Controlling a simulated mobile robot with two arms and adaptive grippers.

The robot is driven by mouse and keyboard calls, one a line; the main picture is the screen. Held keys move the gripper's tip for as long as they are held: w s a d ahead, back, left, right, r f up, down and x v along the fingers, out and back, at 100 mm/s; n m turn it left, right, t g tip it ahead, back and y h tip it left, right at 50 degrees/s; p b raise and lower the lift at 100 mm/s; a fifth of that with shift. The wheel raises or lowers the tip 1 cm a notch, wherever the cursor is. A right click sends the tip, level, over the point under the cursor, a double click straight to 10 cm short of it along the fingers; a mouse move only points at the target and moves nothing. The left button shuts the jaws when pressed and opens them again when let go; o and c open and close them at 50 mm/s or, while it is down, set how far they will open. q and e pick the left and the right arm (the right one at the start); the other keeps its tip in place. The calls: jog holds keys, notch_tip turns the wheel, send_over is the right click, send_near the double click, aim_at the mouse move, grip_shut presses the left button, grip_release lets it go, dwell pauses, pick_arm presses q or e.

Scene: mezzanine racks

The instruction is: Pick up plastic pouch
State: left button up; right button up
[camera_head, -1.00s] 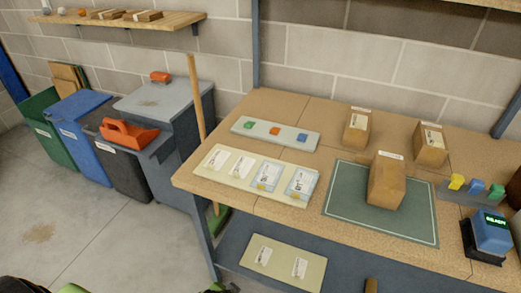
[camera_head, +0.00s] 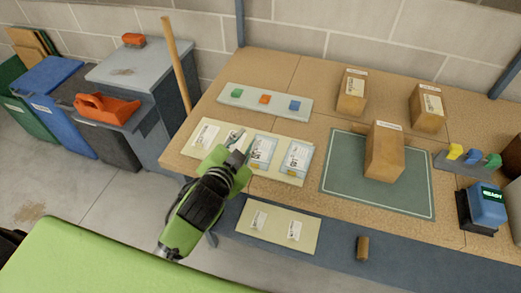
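Two clear plastic pouches with white labels lie side by side on the cream mat on the workbench: a left pouch (camera_head: 262,150) and a right pouch (camera_head: 297,158). The cream mat (camera_head: 215,150) also has white label cards at its left end. My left gripper (camera_head: 237,142), on a green and black arm, is over the mat, just left of the left pouch, and hides part of one card. Its fingers point away from me; they are too small to tell whether they are apart. I see nothing held. My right gripper is not in view.
A grey strip (camera_head: 255,101) with coloured blocks lies behind the mat. A brown box (camera_head: 384,150) stands on the green mat (camera_head: 345,185) to the right. Two more boxes stand behind. A broom handle (camera_head: 177,65) rises left of the bench. Another labelled card mat (camera_head: 275,241) lies below.

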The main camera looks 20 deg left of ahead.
pick_arm(q)
jog(key=w+d+r+m+t+h, duration=0.2)
jog(key=w+d+r+m+t, duration=0.15)
jog(key=r, duration=0.45)
jog(key=w+d+r+m+t+h, duration=0.2)
jog(key=w+d+r+m, duration=0.15)
jog(key=r, duration=0.45)
jog(key=s+d+r+m+h, duration=0.3)
jog(key=d+r+m+h, duration=0.5)
jog(key=d+m+h, duration=0.15)
jog(key=s+d+r+m+g+h, duration=0.1)
jog(key=s+d+m+g+h, duration=0.9)
jog(key=m+g, duration=0.7)
jog(key=m+g+y, duration=0.2)
jog(key=m+y, duration=1.2)
jog(key=y, duration=1)
send_over(252, 167)
notch_tip(252, 167, down, 20)
jog(key=shift+h, duration=0.25)
jog(key=f+p, duration=0.1)
jog(key=f, duration=0.3)
jog(key=f+p, duration=0.2)
jog(key=f, duration=0.2)
jog(key=shift+w+d, duration=0.15)
jog(key=shift+w, duration=0.05)
jog(key=f+p, duration=0.1)
jog(key=f, duration=0.1)
jog(key=f+p, duration=0.2)
jog(key=shift+s+a+f, duration=0.2)
jog(key=shift+f, duration=0.4)
